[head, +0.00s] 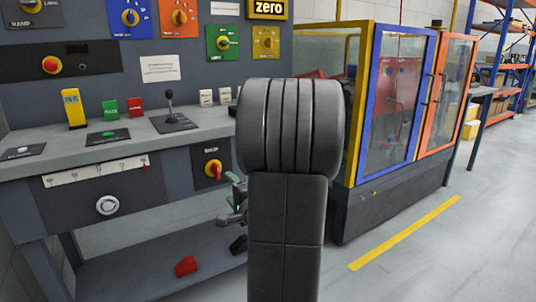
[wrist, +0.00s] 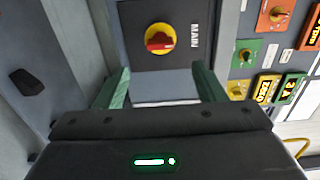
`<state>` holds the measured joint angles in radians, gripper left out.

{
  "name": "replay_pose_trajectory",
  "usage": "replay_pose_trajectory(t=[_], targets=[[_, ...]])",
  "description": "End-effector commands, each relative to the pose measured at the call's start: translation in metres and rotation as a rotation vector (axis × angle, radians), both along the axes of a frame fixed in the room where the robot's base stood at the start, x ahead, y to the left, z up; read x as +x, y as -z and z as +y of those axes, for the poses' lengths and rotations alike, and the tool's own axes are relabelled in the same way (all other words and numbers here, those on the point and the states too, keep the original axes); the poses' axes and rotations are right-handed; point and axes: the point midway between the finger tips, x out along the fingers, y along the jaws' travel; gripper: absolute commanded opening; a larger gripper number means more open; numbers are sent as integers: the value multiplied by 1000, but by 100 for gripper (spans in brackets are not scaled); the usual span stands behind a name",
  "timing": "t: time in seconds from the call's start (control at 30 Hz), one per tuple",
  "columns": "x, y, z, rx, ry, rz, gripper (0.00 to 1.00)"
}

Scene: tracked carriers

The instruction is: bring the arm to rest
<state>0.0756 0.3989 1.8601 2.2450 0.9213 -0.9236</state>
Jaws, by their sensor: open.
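My gripper (wrist: 162,82) is open and empty in the wrist view, its two green fingers spread apart. A red rotary knob on a yellow disc, on a dark plate marked MAIN (wrist: 185,15), shows beyond the fingers, apart from them. In the head view my gripper (head: 236,196) is partly hidden behind my own arm, in front of the bench's lower part. The MAIN switch (head: 213,169) sits just above and left of it there.
The grey bench (head: 95,152) carries a lever (head: 170,108) and several coloured blocks. A red wedge (head: 186,265) lies on the lower shelf. A machine enclosure with a blue-framed door (head: 393,100) stands at the right. The floor at front right is clear around a yellow line (head: 405,233).

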Motion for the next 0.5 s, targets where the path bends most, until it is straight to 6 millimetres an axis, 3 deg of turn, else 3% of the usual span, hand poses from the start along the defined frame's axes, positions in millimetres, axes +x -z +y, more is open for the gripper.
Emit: replay_pose_trajectory(t=[0.2, 0.5], targets=[[38, 2, 26, 1, -2, -1, 64], [78, 1, 53, 1, 0, -1, 64]])
